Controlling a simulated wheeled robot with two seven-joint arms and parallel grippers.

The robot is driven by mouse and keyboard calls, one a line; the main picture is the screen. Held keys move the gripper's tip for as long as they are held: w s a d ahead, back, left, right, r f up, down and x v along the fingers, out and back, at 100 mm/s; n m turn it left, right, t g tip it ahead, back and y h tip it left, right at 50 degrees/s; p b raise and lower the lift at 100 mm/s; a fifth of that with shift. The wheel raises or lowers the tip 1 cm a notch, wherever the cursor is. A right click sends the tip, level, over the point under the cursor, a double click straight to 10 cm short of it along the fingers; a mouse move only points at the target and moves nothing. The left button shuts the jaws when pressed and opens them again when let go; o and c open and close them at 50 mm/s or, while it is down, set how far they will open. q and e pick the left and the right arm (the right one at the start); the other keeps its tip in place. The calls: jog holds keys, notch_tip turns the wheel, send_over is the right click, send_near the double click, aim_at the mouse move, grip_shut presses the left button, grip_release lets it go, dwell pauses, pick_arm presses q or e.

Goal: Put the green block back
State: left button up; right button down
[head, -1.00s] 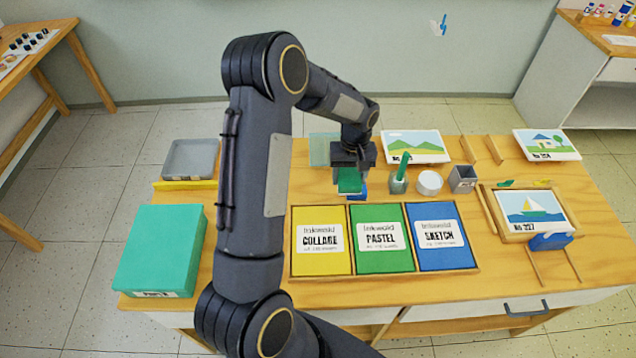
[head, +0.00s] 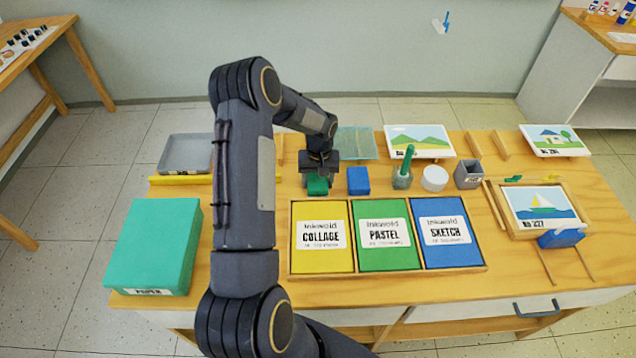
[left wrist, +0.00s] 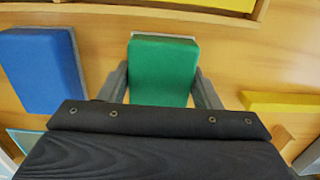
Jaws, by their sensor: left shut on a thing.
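The green block (head: 317,186) is between the fingers of my left gripper (head: 318,176), which is shut on it. It is behind the yellow COLLAGE section, left of the blue block (head: 358,180) and apart from it. In the left wrist view the green block (left wrist: 163,68) has a finger at each side, and the blue block (left wrist: 42,68) lies to the left. I cannot tell whether the green block touches the table. My right gripper is not in view.
A tray with yellow, green and blue folders (head: 387,234) lies in front. A yellow bar (head: 182,180) and a teal PAPER box (head: 155,245) are left.

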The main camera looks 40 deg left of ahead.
pick_arm(q)
jog(key=shift+r, duration=0.1)
jog(key=o, duration=0.7)
jog(key=shift+f, duration=0.2)
jog(key=o, duration=0.5)
jog(key=shift+r, duration=0.1)
jog(key=shift+r, duration=0.1)
